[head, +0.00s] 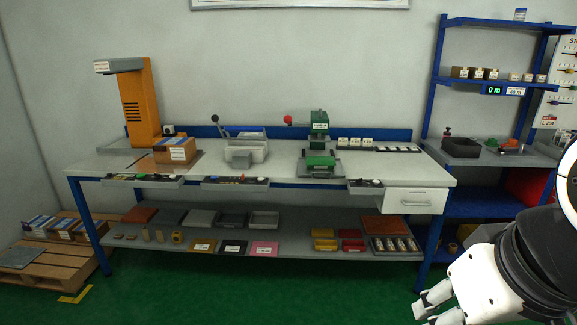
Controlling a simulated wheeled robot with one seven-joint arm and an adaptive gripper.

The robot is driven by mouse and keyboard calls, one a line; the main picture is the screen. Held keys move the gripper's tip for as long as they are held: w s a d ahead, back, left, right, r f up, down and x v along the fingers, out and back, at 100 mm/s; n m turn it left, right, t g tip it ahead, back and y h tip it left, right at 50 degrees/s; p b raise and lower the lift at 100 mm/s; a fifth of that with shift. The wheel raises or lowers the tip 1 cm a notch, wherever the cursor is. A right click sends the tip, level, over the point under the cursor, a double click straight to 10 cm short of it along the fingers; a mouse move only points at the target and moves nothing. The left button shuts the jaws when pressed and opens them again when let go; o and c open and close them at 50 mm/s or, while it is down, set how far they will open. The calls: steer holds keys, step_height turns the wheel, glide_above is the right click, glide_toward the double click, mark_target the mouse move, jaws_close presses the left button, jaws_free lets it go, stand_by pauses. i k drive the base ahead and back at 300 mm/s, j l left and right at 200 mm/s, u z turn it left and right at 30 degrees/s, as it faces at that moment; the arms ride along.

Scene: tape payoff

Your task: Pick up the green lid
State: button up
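I cannot surely tell which green part is the lid. A green piece (320,161) sits low on the bench press, below its green head (319,125). A small green item (505,148) lies on a dark tray on the right shelf unit, beside a red-orange item (491,143). My gripper (425,314) is at the lower right, in front of the bench and far from both. Its fingers look apart, with nothing seen between them, though the bottom edge of the picture cuts them off.
The long grey bench (290,165) carries an orange machine (140,105), a cardboard box (176,150) and a lever device (246,150). Its lower shelf holds trays and coloured boxes. A blue shelf unit (433,110) stands right. A pallet (60,255) lies left. The green floor in front is clear.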

mark_target(309, 160)
steer(key=i+l+u, duration=0.15)
steer(key=i, duration=0.4)
steer(key=i+l+u, duration=0.15)
steer(key=i, duration=0.35)
steer(key=i+l+u, duration=0.2)
steer(key=i+l, duration=0.15)
steer(key=i, duration=0.15)
steer(key=i+l, duration=0.15)
steer(key=l, duration=0.2)
steer(key=i+l, duration=0.2)
steer(key=l, duration=0.15)
steer(key=i+l, duration=0.15)
steer(key=l, duration=0.2)
steer(key=i+l+u, duration=0.1)
steer(key=l, duration=0.7)
steer(key=i+l+z, duration=0.1)
steer(key=l, duration=0.55)
